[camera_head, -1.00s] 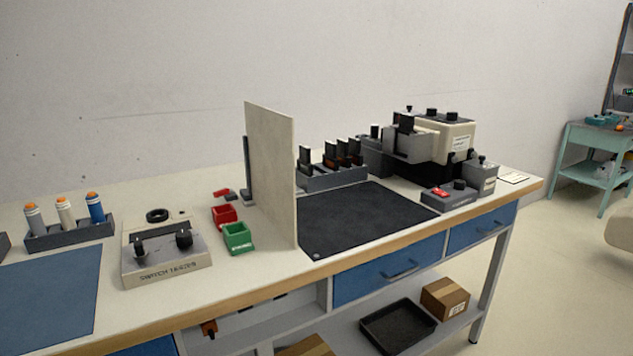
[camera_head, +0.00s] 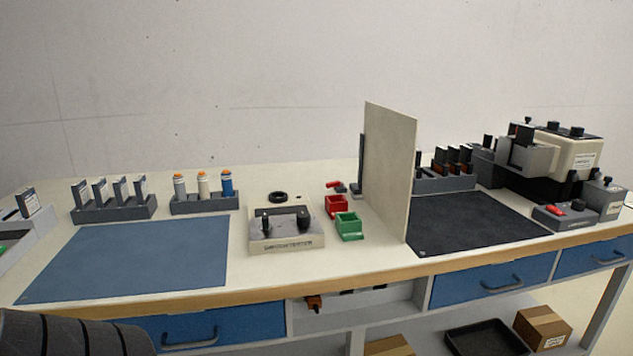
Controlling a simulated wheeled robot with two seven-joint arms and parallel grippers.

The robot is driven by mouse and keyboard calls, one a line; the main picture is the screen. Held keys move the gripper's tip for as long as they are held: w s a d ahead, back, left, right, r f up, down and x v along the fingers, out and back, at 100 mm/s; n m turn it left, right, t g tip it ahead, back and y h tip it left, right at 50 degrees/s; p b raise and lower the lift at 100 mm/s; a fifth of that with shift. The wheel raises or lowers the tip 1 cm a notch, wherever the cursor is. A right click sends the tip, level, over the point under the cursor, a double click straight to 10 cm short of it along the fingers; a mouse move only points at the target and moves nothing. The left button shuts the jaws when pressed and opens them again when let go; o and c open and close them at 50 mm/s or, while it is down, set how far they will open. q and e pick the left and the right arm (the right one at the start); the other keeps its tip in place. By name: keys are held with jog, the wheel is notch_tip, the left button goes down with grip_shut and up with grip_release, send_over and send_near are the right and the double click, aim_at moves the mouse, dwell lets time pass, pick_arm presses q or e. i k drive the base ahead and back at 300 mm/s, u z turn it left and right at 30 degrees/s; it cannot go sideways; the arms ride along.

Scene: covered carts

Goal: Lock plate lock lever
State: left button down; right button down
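A pale upright plate (camera_head: 391,172) stands across the workbench, with a dark post (camera_head: 361,165) at its back left edge. A small red-handled piece (camera_head: 334,185) lies by the foot of that post, next to a dark base (camera_head: 355,190). I cannot tell for sure that this is the plate lock lever, or whether it is locked. A grey control box (camera_head: 566,216) with a red lever (camera_head: 556,211) sits at the right. Neither gripper shows in the head view.
A switch tester (camera_head: 287,240), red bin (camera_head: 337,206) and green bin (camera_head: 349,227) stand left of the plate. A blue mat (camera_head: 130,260) and a black mat (camera_head: 475,222) are bare. Racks and a cream machine (camera_head: 572,152) line the back.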

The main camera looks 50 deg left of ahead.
aim_at(330, 185)
jog(key=u, duration=0.7)
